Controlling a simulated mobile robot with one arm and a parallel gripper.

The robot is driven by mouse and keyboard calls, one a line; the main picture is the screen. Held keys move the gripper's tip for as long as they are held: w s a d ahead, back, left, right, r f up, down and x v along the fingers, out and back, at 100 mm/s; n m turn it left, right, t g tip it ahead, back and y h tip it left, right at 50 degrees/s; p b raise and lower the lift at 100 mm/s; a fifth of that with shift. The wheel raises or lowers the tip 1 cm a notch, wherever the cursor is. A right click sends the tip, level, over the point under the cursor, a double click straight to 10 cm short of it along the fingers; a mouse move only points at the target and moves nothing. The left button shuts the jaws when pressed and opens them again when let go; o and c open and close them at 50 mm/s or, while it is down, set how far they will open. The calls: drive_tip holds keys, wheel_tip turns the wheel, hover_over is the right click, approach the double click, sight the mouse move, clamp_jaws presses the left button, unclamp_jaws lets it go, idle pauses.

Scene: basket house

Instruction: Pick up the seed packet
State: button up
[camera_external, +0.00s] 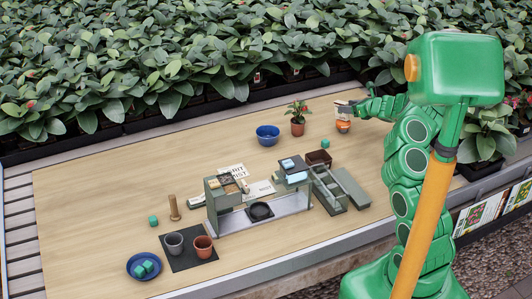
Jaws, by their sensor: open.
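A small orange-and-white item (343,126) stands near the far right of the wooden table. It may be the seed packet, but it is too small to be sure. My gripper (341,107) is open, just above this item in the picture. I cannot tell whether the fingers touch it. Two white printed cards lie near the middle, one with large lettering (236,171) and one beside it (263,188).
A potted plant (298,121) and a blue bowl (268,135) stand left of my gripper. A grey-green bench unit (224,199) with trays (350,188) fills the front middle. Dense leafy plants (180,60) line the back edge.

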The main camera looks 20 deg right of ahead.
drive_tip(key=shift+x, duration=1.9)
drive_tip(key=shift+s, duration=0.1)
clamp_jaws()
drive_tip(key=shift+r, duration=0.1)
